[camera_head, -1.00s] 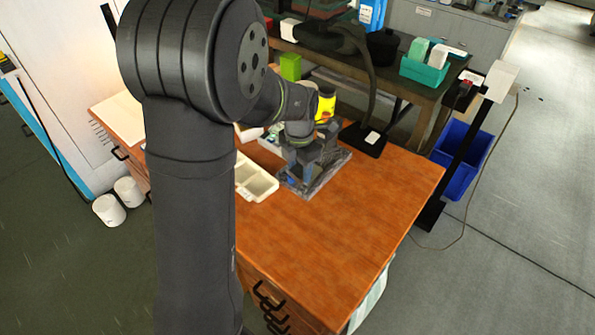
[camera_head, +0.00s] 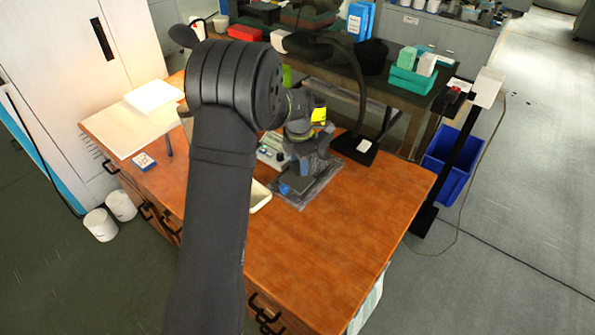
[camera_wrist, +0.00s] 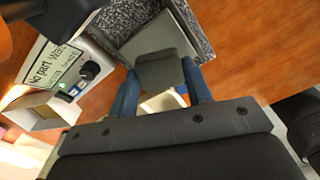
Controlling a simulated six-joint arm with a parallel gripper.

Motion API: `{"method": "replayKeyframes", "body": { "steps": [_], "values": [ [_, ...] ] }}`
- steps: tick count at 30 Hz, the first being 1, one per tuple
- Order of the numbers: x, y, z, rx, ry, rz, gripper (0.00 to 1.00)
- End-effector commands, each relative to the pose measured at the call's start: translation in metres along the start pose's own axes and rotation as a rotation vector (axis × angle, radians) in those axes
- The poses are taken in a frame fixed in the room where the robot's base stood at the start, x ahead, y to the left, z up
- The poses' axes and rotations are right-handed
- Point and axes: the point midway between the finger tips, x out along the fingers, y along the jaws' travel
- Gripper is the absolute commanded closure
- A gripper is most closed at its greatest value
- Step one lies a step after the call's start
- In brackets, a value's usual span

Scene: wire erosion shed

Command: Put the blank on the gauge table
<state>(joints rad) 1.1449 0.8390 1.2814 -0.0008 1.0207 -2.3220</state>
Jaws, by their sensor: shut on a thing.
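My gripper (camera_wrist: 161,80) is shut on the blank (camera_wrist: 159,72), a dark grey block held between its two blue fingers. The gauge table is a speckled granite slab (camera_wrist: 130,17) with a smooth grey plate (camera_wrist: 165,37) on it. In the wrist view the blank overlaps the near part of the plate; I cannot tell whether it touches. In the head view my gripper (camera_head: 300,177) is low over the granite slab (camera_head: 322,180), and the blank is hard to make out there. A gauge readout (camera_wrist: 62,65) beside the slab shows "No part".
A cream tray (camera_head: 261,198) stands left of the slab, partly hidden by my arm. A black lamp base (camera_head: 352,150) stands behind it to the right. The wooden bench top (camera_head: 335,235) is clear in front. A blue-labelled small box (camera_head: 144,162) lies at the left.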

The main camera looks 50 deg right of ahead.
Motion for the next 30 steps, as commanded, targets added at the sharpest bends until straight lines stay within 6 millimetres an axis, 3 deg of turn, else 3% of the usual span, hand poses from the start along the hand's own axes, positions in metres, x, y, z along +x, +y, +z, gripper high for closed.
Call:
{"method": "replayKeyframes", "body": {
  "steps": [5,12,24,25,27,30],
  "values": [
    [0.008,0.005,-0.002,0.001,0.001,0.000,0.87],
    [0.040,0.005,-0.002,0.000,0.001,0.001,0.87],
    [0.046,0.005,-0.001,0.000,0.000,0.002,0.87],
    [0.046,0.005,-0.002,0.000,0.000,0.002,0.49],
    [0.046,0.004,-0.002,0.000,0.000,0.002,0.35],
    [0.046,0.004,-0.002,0.000,0.000,0.002,0.33]
  ]
}}
